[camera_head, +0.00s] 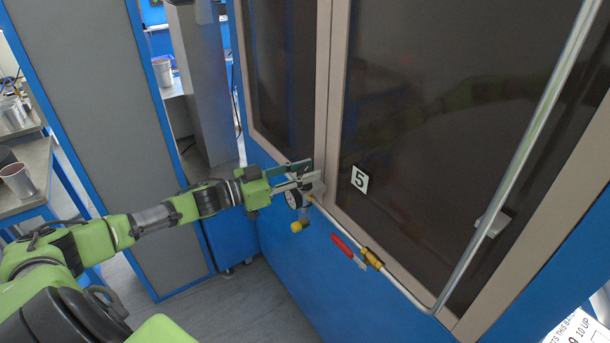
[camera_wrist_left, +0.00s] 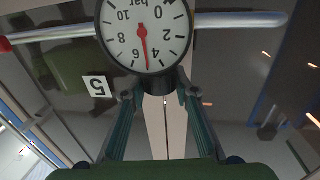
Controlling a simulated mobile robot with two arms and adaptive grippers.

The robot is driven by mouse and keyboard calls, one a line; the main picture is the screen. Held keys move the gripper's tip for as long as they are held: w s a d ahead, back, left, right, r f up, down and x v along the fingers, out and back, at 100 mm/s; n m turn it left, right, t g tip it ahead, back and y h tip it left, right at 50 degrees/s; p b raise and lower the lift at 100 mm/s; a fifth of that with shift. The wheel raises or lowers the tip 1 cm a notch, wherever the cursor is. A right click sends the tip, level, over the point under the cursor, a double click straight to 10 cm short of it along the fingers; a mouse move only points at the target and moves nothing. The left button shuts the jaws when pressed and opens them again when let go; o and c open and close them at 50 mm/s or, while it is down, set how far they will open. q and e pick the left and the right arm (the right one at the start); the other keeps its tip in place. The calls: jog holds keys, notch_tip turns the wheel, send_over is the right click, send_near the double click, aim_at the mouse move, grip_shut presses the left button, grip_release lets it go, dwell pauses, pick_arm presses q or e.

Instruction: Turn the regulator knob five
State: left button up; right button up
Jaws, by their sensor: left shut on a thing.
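The regulator's round white pressure gauge (camera_head: 296,199) is at the lower edge of the cabinet frame, beside the white sign with a black 5 (camera_head: 360,179). My left gripper (camera_head: 308,181) reaches it from the left, with its fingers at the top of the regulator. In the left wrist view the gauge (camera_wrist_left: 143,35) appears upside down, its red needle between 4 and 6. The left fingers (camera_wrist_left: 158,95) stand on both sides just below the gauge, shut on the regulator knob, which is mostly hidden by gauge and fingers. My right gripper is in neither view.
A pipe (camera_head: 400,291) runs right from the regulator, past a red valve lever (camera_head: 343,245) and a brass fitting (camera_head: 372,259), then rises along the dark cabinet window (camera_head: 440,120). A table with a cup (camera_head: 17,180) is at the far left. The grey floor below is open.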

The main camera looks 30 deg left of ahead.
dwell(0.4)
pick_arm(q)
jog(key=o, duration=1.1)
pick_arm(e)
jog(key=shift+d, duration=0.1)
pick_arm(q)
jog(key=shift+v, duration=5.95)
jog(key=shift+f, duration=0.1)
jog(key=shift+a, duration=0.1)
